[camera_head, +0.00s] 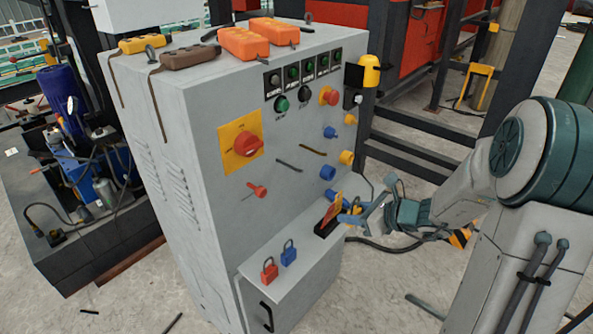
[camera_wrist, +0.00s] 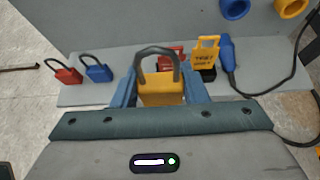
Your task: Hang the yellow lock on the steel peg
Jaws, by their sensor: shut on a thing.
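The yellow lock (camera_wrist: 161,91), with a dark grey shackle pointing up, sits between the two blue fingers of my gripper (camera_wrist: 160,84) in the wrist view. My gripper is shut on it. In the head view my gripper (camera_head: 362,217) is at the right side of the grey cabinet, beside its low ledge; the lock cannot be clearly made out there. Two thin pegs stick out of the cabinet front, a dark grey one (camera_head: 289,166) and a brassy one (camera_head: 313,150). The dark grey one looks like the steel peg. The lock is apart from both.
A red lock (camera_head: 269,271) and a blue lock (camera_head: 288,254) stand on the cabinet ledge (camera_head: 262,259). A black holder (camera_head: 325,228) with red and yellow tags is close to my gripper. A red rotary switch (camera_head: 247,144) and blue and yellow sockets jut from the panel.

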